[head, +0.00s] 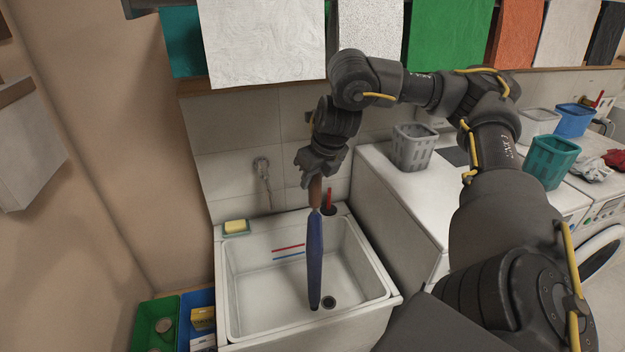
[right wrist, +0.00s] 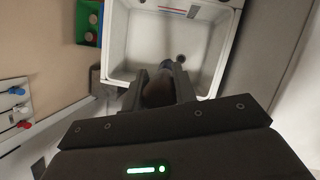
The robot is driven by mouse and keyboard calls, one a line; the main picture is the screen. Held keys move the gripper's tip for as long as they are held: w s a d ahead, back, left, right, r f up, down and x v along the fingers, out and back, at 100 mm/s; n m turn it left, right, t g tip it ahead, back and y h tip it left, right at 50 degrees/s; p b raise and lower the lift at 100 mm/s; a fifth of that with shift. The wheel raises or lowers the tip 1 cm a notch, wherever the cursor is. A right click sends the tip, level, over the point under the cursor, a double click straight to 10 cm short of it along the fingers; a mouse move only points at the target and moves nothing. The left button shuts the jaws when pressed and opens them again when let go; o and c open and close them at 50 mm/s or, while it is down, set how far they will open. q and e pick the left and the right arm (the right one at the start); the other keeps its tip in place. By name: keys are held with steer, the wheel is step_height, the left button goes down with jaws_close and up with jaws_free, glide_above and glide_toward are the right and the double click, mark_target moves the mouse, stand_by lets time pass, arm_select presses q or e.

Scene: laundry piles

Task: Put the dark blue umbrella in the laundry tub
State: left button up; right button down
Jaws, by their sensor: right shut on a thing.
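The dark blue umbrella (head: 314,258) with a brown handle hangs upright, tip down, over the white laundry tub (head: 231,300). My right gripper (head: 315,182) is shut on its handle, above the tub. In the right wrist view the handle shows between the fingers (right wrist: 160,92), with the tub (right wrist: 118,45) beyond it. Whether the tip touches the tub floor I cannot tell. My left gripper is not in view.
A yellow sponge in a dish (head: 236,227) sits on the tub's back left corner. Green (head: 155,322) and blue bins stand left of the tub. A grey basket (head: 413,147) and a teal basket (head: 551,162) stand at right. Cloths hang above.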

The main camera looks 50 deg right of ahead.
steer(key=shift+w+d+f, duration=0.1)
steer(key=shift+w+f, duration=0.2)
steer(key=shift+f, duration=0.25)
steer(key=shift+w, duration=0.1)
steer(key=shift+f, duration=0.15)
